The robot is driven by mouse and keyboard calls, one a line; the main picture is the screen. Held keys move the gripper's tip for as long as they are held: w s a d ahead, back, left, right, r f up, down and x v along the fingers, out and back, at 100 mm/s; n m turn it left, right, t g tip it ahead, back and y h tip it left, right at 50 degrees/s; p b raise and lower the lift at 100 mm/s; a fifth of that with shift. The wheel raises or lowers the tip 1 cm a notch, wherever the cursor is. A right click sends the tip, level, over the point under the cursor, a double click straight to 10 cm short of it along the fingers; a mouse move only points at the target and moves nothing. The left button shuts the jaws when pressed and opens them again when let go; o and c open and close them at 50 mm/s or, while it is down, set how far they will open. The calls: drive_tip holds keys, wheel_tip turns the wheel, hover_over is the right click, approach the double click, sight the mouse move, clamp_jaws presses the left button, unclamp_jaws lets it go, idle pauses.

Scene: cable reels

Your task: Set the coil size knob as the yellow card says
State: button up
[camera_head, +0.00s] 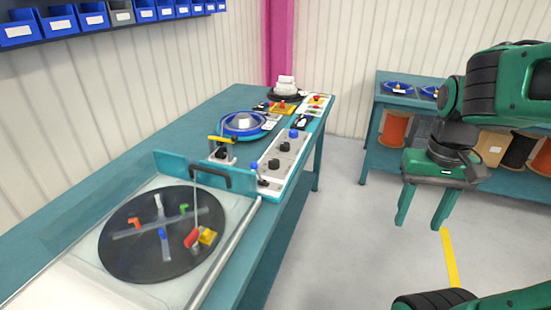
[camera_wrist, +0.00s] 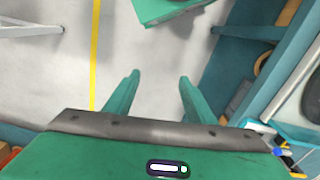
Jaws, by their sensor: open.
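A white control panel (camera_head: 263,185) runs along the right edge of the long teal bench. It carries several knobs, among them a black knob (camera_head: 284,147), another black knob (camera_head: 274,164) and a blue-topped one (camera_head: 293,134). Their labels are too small to read, so I cannot tell which is the coil size knob. I cannot make out a yellow card with readable writing. My gripper (camera_head: 418,227) hangs open and empty over the floor, right of the bench and well apart from the panel. Its open fingers also show in the wrist view (camera_wrist: 160,76).
A turntable (camera_head: 130,262) under a clear cover with a black handle fills the bench's near end. A blue reel (camera_head: 243,124) sits behind the panel. A second bench (camera_head: 384,112) with reels stands at the back right. The floor (camera_head: 350,240) between is clear, with a yellow line (camera_head: 449,257).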

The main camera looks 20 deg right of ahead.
drive_tip(key=w+r+n, duration=0.2)
drive_tip(key=w+r, duration=0.2)
drive_tip(key=w, duration=0.9)
drive_tip(key=n, duration=0.7)
hover_over(274, 161)
wheel_tip(274, 161, down, 6)
wheel_tip(274, 161, down, 10)
drive_tip(key=shift+r, duration=0.1)
drive_tip(key=c, duration=1)
drive_tip(key=shift+w+d, duration=0.1)
drive_tip(key=shift+d, duration=0.1)
drive_tip(key=shift+c, duration=0.2)
drive_tip(key=shift+a, duration=0.15)
